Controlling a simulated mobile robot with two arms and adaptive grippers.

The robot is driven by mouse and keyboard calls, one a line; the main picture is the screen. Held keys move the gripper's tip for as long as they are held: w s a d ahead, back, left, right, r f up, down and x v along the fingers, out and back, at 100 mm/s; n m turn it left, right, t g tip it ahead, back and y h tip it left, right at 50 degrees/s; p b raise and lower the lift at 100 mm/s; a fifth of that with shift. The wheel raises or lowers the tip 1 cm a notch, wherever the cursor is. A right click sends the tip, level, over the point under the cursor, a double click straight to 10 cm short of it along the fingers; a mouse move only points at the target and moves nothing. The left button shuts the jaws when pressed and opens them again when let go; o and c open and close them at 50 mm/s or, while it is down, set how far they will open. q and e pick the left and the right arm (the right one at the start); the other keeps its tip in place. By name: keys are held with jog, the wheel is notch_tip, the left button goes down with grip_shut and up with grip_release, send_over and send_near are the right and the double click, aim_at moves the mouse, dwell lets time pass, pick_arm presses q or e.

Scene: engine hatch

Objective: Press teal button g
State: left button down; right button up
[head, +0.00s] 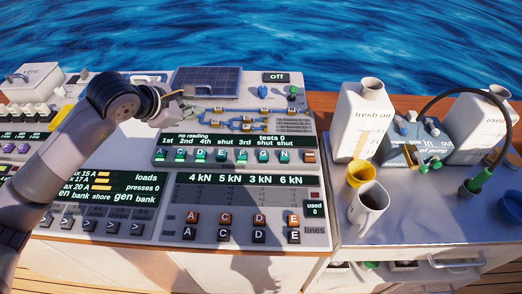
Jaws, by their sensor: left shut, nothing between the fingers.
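A row of small teal buttons (222,155) runs along the lower edge of the dark green panel headed "no reading" and "tests 0". The letters on them are tiny; one right of the middle (263,155) seems to read G, but I cannot be sure. My left arm comes in from the left, over the left consoles. My left gripper (180,97) is shut and empty, in front of the upper left part of the panel. It is up and left of the teal row and apart from the buttons. My right gripper is out of view.
Below is a kN display (248,179) with orange and black lettered buttons. A solar panel (208,80) stands behind. To the right, a metal worktop holds a white jug (362,122), a yellow cup (360,173), a white mug (369,207) and a dark hose (448,97).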

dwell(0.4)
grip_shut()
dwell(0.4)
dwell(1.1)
